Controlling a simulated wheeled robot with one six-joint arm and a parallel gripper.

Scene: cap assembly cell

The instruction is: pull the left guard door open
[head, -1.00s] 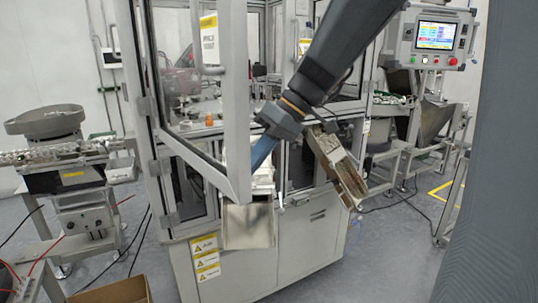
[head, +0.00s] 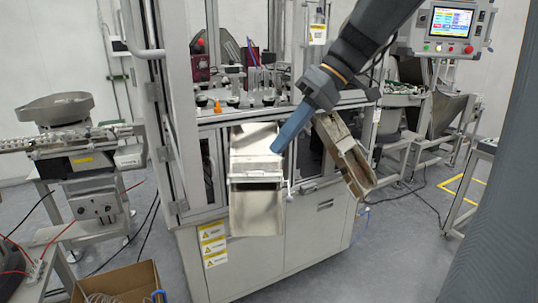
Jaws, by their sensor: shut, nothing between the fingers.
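The left guard door (head: 133,30) of the machine stands swung outward at the left of its opening, seen nearly edge-on. Its bar handle shows at the upper left. The opening behind it is clear to view, with glass tubes and an orange part (head: 217,106) on the deck inside. My gripper (head: 277,148), with blue fingers, is shut and empty. It is in front of the opening, over the metal chute in the picture, well to the right of the door and apart from it.
A metal chute (head: 257,210) juts from the machine front below my gripper. A second chute (head: 347,157) slants down at right. A bowl feeder (head: 55,108) stands at left. A cardboard box (head: 120,280) lies on the floor at lower left. A control panel (head: 447,28) is at upper right.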

